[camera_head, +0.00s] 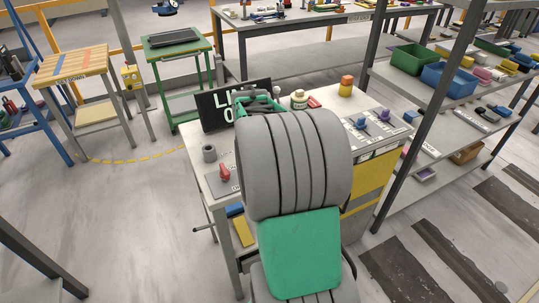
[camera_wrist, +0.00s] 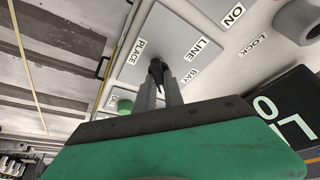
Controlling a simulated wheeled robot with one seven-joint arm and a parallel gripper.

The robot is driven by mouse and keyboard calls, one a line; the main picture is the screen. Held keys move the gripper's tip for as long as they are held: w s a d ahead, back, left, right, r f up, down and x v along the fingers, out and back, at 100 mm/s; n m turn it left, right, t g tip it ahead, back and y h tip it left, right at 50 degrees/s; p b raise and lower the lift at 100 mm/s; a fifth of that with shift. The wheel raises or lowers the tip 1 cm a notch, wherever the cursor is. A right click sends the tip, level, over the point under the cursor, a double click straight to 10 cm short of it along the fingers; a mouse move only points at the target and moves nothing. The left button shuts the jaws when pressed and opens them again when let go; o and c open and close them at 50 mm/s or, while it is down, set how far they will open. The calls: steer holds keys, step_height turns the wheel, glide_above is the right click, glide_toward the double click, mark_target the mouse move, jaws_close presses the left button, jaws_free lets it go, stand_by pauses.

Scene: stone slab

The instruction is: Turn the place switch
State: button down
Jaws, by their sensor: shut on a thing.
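The place switch (camera_wrist: 156,68) is a small dark lever on a light grey plate (camera_wrist: 178,32) in the wrist view. Labels PLACE, LINE and BAY are printed around it. My gripper (camera_wrist: 161,84) is at the switch, its two grey fingers shut on the dark lever, which points up between the fingertips. The lever's base and exact angle are partly hidden by the fingers. In the head view my own arm covers the switch and the fingertips.
A green button (camera_wrist: 124,105) sits close beside the fingers. A grey knob (camera_wrist: 299,18) and a black sign (camera_wrist: 292,100) are to the right.

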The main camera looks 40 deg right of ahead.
steer(key=c, duration=1.4)
jaws_free()
steer(key=shift+c, duration=0.2)
steer(key=v, duration=0.7)
steer(key=shift+a+r+b, duration=0.2)
steer(key=shift+r+b, duration=0.15)
steer(key=shift+s, duration=0.1)
